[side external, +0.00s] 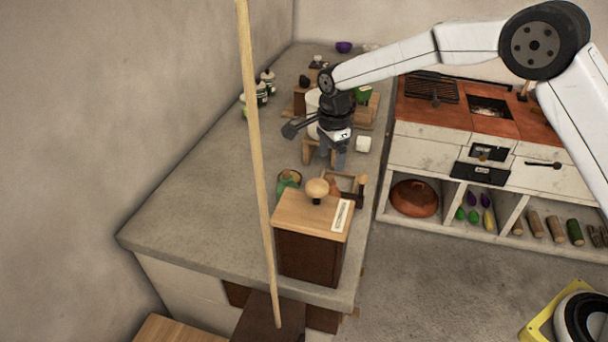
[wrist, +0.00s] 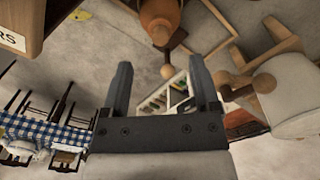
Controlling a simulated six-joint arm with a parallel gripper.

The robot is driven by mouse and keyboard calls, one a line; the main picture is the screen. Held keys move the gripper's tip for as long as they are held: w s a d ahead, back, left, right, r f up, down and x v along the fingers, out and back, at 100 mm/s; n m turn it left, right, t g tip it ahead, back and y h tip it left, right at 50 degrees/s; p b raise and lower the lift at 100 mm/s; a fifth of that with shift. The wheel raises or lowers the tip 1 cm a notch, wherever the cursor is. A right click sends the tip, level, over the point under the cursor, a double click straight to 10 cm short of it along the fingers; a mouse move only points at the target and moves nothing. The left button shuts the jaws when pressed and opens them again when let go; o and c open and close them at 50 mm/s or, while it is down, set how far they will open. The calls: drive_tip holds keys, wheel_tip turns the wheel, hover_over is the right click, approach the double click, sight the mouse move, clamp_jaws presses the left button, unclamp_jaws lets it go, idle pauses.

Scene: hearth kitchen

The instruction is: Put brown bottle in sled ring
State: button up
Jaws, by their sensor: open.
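My gripper (side external: 332,158) is open and empty above the counter, behind the wooden box. Its two fingers (wrist: 163,78) are spread apart in the wrist view. A brown rounded thing, likely the brown bottle (wrist: 158,16), shows beyond the fingers at the top of that view, with its narrow end toward them. In the side view the bottle (side external: 334,186) is mostly hidden behind the box, apart from the gripper. A low wooden frame with a knobbed post, perhaps the sled ring (side external: 361,184), stands beside it. I cannot tell whether the bottle is inside it.
The wooden box (side external: 312,245) with a round knob stands at the counter's front. A long pole (side external: 258,150) crosses the view. The counter's left (side external: 190,195) is clear.

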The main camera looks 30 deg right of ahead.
drive_tip(key=shift+r, duration=2.4)
drive_tip(key=s+d+f+n+t, duration=0.1)
drive_tip(key=s+d+f+n, duration=0.1)
drive_tip(key=s+d+n, duration=0.3)
drive_tip(key=s+d+f+n+t, duration=0.1)
drive_tip(key=s+d+n, duration=0.5)
drive_tip(key=s+n, duration=0.7)
drive_tip(key=s+f, duration=0.1)
drive_tip(key=s, duration=0.7)
drive_tip(key=shift+d+f+t, duration=0.15)
drive_tip(key=shift+d+t, duration=0.05)
drive_tip(key=shift+t, duration=0.1)
